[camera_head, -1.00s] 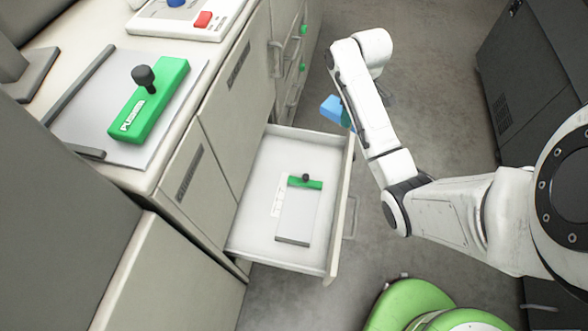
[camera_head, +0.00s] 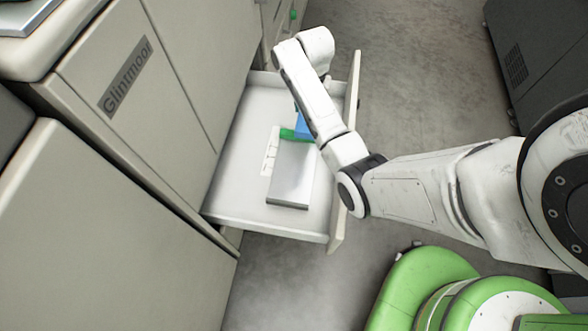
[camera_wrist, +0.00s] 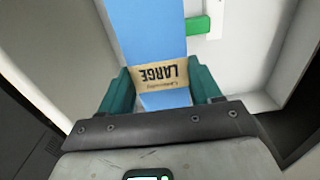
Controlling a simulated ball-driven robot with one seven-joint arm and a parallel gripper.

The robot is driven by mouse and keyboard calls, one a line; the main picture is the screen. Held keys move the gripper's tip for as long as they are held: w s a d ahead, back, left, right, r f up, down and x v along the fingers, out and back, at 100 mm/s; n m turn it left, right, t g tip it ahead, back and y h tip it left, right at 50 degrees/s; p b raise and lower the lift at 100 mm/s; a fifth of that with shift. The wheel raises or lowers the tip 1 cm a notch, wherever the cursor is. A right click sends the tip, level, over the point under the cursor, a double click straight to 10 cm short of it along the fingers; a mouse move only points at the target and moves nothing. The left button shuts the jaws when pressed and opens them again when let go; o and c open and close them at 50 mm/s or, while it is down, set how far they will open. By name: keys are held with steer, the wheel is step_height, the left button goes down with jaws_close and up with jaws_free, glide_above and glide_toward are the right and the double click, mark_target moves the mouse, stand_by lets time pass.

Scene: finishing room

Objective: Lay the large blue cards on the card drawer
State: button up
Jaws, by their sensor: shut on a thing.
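The large blue cards (camera_wrist: 150,30) are a blue stack with a tan band marked LARGE. My gripper (camera_wrist: 160,74) is shut on them, its teal fingers on either side of the band. In the head view the blue cards (camera_head: 302,125) show partly behind my arm, over the far right part of the open card drawer (camera_head: 238,165). They appear beside the green block (camera_head: 287,134) at the far end of a grey plate (camera_head: 290,180) in the drawer. I cannot tell whether they touch anything below. The green block (camera_wrist: 198,25) also shows in the wrist view.
A white label strip (camera_head: 270,150) lies left of the grey plate. The drawer's front panel (camera_head: 338,215) stands on the right, close under my arm. Cabinet fronts (camera_head: 130,75) are on the left. Open floor (camera_head: 425,100) lies to the right.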

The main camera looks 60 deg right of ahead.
mark_target(300, 132)
steer(key=a+f, duration=0.1)
steer(key=a, duration=0.2)
steer(key=s+a+f, duration=0.1)
steer(key=a, duration=0.2)
steer(key=a+f+b, duration=0.1)
steer(key=a+f, duration=0.1)
steer(key=shift+s+a, duration=0.3)
steer(key=shift+a, duration=0.1)
steer(key=a+f, duration=0.1)
steer(key=f, duration=0.1)
steer(key=a+f+b, duration=0.1)
steer(key=shift+s+a+f, duration=0.2)
steer(key=shift+s+a, duration=0.05)
steer(key=shift+a, duration=0.05)
steer(key=shift+c, duration=0.6)
steer(key=shift+a+f, duration=0.5)
steer(key=shift+f, duration=0.1)
steer(key=f+b, duration=0.1)
steer(key=f, duration=0.1)
steer(key=a+f+b, duration=0.1)
steer(key=shift+s+f, duration=0.15)
steer(key=shift+f, duration=0.4)
steer(key=shift+f, duration=0.25)
steer(key=o, duration=1.4)
steer(key=shift+c, duration=0.2)
step_height(300, 132, up, 12)
steer(key=p, duration=0.4)
steer(key=shift+r, duration=0.25)
